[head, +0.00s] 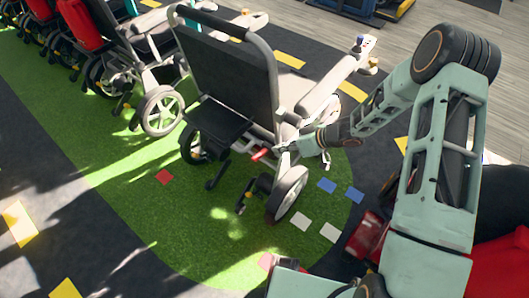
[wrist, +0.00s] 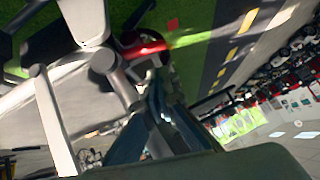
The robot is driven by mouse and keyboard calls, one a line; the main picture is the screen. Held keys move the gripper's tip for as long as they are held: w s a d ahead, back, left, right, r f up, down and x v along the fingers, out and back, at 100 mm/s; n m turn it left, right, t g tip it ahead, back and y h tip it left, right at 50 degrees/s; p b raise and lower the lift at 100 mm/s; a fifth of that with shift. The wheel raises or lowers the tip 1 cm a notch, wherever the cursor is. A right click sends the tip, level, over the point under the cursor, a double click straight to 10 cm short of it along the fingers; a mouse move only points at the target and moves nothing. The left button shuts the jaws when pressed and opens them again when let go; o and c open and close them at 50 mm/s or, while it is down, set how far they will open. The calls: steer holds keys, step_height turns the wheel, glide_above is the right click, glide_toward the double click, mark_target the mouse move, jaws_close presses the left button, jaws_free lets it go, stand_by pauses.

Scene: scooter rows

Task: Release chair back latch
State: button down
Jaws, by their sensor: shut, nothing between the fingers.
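The wheelchair with a dark back (head: 232,80) stands in the middle of the head view, its back towards me. A red lever (head: 260,154), which looks like the back latch, sticks out low behind the seat; it is also in the wrist view (wrist: 145,50). My gripper (head: 292,148) is beside the chair frame, just right of the red lever. In the wrist view my gripper (wrist: 160,100) is shut and empty, its tips close to the lever and the frame joint. I cannot tell whether they touch.
A large rear wheel (head: 288,193) and an armrest (head: 325,88) are close to my arm. Another chair (head: 150,60) stands to the left, with red-backed ones beyond. Green floor (head: 130,200) lies open in front. Coloured squares (head: 300,220) mark the floor.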

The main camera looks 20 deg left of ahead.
mark_target(256, 161)
stand_by(0.3)
steer(key=b+x, duration=0.3)
steer(key=x, duration=0.7)
steer(key=shift+s+a+f, duration=0.15)
steer(key=shift+s+f, duration=0.2)
stand_by(0.5)
steer(key=shift+s+a+f, duration=0.1)
steer(key=shift+s+f, duration=0.15)
steer(key=shift+f, duration=0.25)
steer(key=shift+s+a+f, duration=0.1)
steer(key=shift+s+f, duration=0.15)
steer(key=shift+f, duration=0.55)
steer(key=shift+r, duration=0.15)
steer(key=shift+r+p, duration=0.7)
steer(key=shift+p, duration=0.1)
